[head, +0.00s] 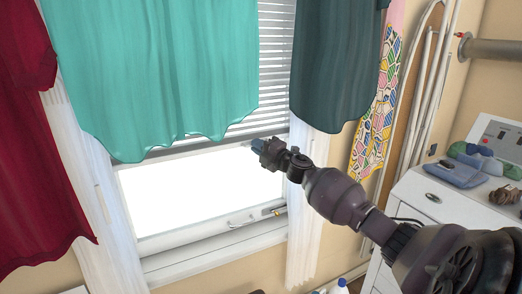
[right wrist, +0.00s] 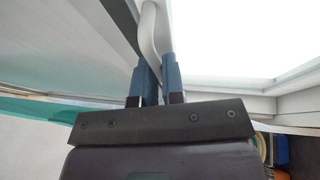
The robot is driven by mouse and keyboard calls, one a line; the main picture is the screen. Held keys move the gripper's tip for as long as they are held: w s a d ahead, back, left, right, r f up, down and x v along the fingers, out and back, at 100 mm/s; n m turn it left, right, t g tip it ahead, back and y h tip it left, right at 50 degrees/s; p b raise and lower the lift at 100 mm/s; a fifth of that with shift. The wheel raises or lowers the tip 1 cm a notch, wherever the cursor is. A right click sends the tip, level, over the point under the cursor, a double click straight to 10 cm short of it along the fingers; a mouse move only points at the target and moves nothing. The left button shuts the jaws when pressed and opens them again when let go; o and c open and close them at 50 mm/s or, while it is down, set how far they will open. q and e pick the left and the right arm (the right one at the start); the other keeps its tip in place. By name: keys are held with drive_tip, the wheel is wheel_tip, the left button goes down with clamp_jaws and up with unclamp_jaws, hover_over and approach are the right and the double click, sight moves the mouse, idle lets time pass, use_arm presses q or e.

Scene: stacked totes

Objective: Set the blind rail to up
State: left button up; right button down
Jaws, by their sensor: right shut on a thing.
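The window blind (head: 275,60) has pale horizontal slats and hangs partly behind a hanging teal cloth. Its bottom rail (head: 205,145) crosses the window a little above mid-height, with bright bare glass below it. My right gripper (head: 257,145) is at this rail, right of its middle. In the right wrist view the blue fingers (right wrist: 158,82) are shut around a white curved bar (right wrist: 149,32), which looks like a handle on the rail. The head view does not show this grip clearly. My left gripper is not in view.
The teal cloth (head: 160,70) hangs left of my right gripper, and a dark green cloth (head: 330,60) hangs to its right. A window latch (head: 272,211) sits on the lower frame. A white cabinet (head: 425,205) with cloths on top stands at the right.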

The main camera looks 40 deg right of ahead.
drive_tip(key=shift+r, duration=0.25)
drive_tip(key=c, duration=1.2)
unclamp_jaws()
drive_tip(key=shift+f, duration=0.1)
drive_tip(key=v, duration=1)
drive_tip(key=shift+s, duration=0.4)
